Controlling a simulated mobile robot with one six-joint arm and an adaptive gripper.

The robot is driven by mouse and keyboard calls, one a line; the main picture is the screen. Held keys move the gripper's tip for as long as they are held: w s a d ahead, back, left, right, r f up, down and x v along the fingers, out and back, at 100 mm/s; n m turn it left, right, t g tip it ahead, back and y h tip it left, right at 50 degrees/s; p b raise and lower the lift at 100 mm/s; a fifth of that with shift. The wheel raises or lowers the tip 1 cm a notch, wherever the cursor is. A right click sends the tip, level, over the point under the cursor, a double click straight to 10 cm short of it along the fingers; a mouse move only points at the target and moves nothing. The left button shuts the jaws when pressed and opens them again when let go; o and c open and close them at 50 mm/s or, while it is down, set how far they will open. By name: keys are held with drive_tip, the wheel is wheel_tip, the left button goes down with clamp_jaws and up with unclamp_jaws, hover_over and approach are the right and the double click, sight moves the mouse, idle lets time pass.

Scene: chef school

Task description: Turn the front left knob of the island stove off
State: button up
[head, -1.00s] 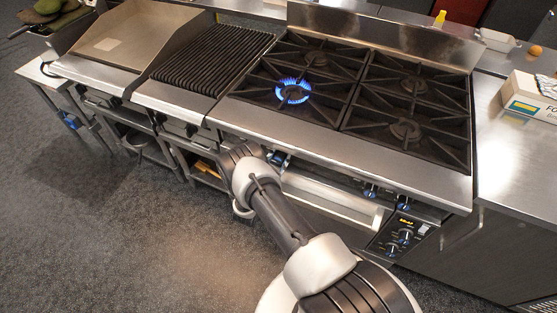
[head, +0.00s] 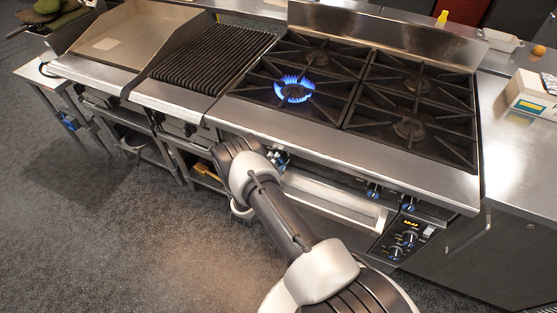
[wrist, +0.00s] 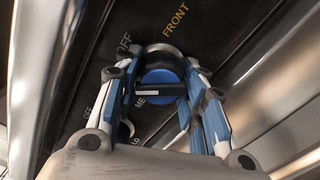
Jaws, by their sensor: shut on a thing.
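The island stove (head: 330,150) has its front left burner (head: 294,90) lit with a blue flame. In the wrist view, a round blue knob (wrist: 160,77) with a dark bar across it sits on a black panel printed FRONT, OFF and ME. My gripper (wrist: 160,70) has its blue and white fingers on both sides of this knob and is shut on it. The bar lies about level in the picture. In the head view, my arm hides the gripper and most of the front left knobs.
More blue knobs (head: 408,203) are on the right of the stove front, above an oven control panel (head: 405,238). An oven handle (head: 335,205) runs below the front edge. A ribbed grill (head: 212,58) stands to the left. The floor (head: 110,235) at left is clear.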

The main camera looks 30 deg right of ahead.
drive_tip(key=m+b, duration=0.1)
drive_tip(key=m, duration=0.2)
drive_tip(key=shift+m, duration=0.3)
drive_tip(key=shift+r+m+b, duration=0.1)
drive_tip(key=shift+m+b, duration=0.2)
drive_tip(key=shift+m, duration=1.5)
drive_tip(key=o, duration=1.1)
drive_tip(key=shift+c, duration=0.2)
drive_tip(key=v, duration=1.2)
